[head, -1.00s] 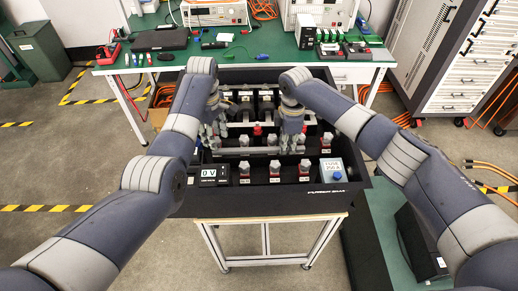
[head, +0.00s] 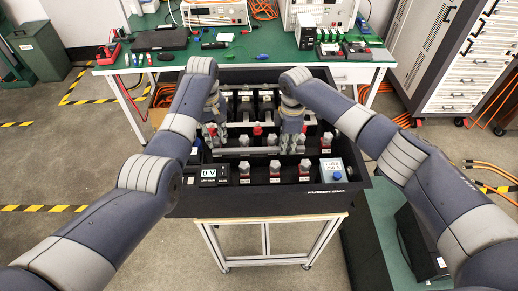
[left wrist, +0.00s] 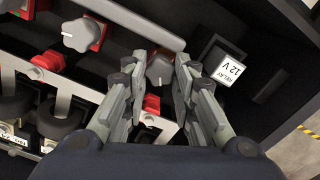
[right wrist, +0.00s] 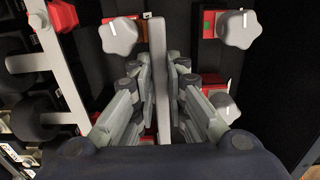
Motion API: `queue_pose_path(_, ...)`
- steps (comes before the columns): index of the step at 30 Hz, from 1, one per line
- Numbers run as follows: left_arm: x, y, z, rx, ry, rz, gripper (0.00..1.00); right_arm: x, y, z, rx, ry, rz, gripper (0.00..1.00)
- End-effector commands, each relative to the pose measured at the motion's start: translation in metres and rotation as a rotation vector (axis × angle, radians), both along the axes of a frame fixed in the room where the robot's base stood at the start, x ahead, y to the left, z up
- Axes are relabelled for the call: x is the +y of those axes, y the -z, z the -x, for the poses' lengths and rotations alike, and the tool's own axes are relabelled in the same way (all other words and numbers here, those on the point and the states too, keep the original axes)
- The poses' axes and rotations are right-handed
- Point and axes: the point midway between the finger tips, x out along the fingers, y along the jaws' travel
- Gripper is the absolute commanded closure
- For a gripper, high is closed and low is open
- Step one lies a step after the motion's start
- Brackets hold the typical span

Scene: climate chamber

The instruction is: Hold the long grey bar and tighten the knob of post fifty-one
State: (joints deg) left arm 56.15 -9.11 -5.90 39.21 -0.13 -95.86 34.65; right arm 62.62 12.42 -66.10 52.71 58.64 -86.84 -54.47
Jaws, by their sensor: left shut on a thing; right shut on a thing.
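My left gripper (head: 214,142) is at the left of the black box, and the left wrist view shows its fingers (left wrist: 158,80) closed around a grey knob (left wrist: 160,69). A red block shows just below this knob. My right gripper (head: 291,138) is at the right; in the right wrist view its fingers (right wrist: 158,78) are shut on the long grey bar (right wrist: 158,38), pinching it from both sides. The bar also shows in the left wrist view (left wrist: 135,18), its end close to the held knob. I cannot read a post number at the held knob.
More grey knobs on red bases stand nearby (right wrist: 119,36), (right wrist: 238,29), (left wrist: 82,35). A 12 V relay (left wrist: 222,65) sits right of the left fingers. The box (head: 270,200) has a 0 V display (head: 209,173) at front left. A green bench (head: 270,50) stands behind.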

Motion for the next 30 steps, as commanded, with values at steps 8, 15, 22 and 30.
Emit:
queue_pose_path(8,-0.0002,-0.0011,-0.0003,-0.001,0.288,-0.001,1.0,-0.0003,-0.0052,-0.0056,-0.017,0.002,-0.002,1.0)
queue_pose_path(15,-0.0007,-0.0014,-0.0004,-0.001,0.326,0.0,1.0,-0.0003,-0.0052,-0.0056,-0.017,0.002,-0.002,1.0)
queue_pose_path(22,-0.0005,-0.0016,-0.0006,-0.001,0.38,0.0,1.0,-0.0003,-0.0052,-0.0056,-0.017,0.002,-0.002,1.0)
queue_pose_path(30,-0.0007,-0.0015,-0.0005,-0.002,0.506,0.0,0.51,-0.0003,-0.0052,-0.0056,-0.017,0.002,-0.002,1.0)
